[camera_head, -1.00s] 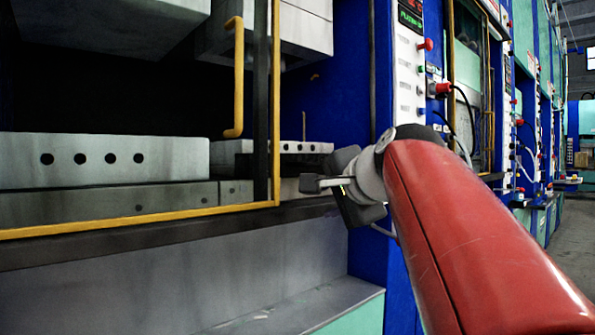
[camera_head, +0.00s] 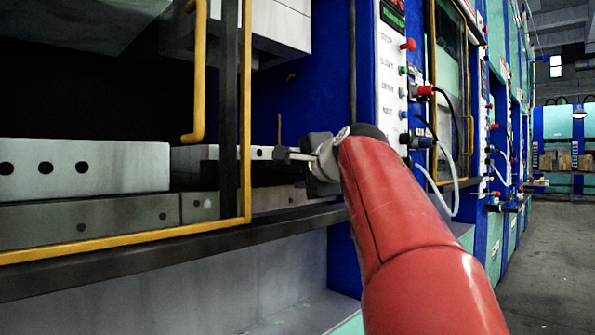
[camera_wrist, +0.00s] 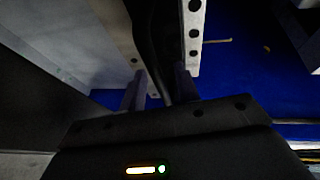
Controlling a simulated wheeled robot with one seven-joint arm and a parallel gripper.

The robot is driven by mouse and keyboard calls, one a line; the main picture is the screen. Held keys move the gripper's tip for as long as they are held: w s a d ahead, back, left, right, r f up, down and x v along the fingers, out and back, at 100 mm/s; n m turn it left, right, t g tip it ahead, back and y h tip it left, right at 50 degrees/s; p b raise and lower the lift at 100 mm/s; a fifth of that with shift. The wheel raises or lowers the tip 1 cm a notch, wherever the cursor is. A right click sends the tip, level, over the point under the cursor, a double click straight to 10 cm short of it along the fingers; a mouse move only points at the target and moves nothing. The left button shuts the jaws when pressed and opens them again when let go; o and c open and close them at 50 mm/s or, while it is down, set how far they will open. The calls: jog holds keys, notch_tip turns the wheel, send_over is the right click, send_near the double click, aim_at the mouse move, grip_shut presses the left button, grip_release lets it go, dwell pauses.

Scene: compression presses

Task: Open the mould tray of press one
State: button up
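The nearest press is at left, with a grey lower mould block with dark round holes (camera_head: 70,168) on a grey lower plate (camera_head: 100,218). A second grey block (camera_head: 195,160) shows to its right, behind a dark upright. My gripper (camera_head: 283,155) is at that block's right end, above the dark ledge; I cannot tell whether it touches. In the wrist view my two fingers (camera_wrist: 160,90) stand apart with a gap. A dark curved strip (camera_wrist: 150,40) runs down toward the gap; nothing is clearly gripped. I cannot make out a tray handle.
A yellow-edged frame (camera_head: 247,120) with a yellow handle (camera_head: 199,75) stands left of my gripper. A white control panel (camera_head: 390,80) with a red knob and cables (camera_head: 450,170) is at right. More presses line the right side. Grey floor (camera_head: 545,250) is clear there.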

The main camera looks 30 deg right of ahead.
jog(key=shift+c, duration=0.4)
grip_shut()
jog(key=shift+f, duration=0.1)
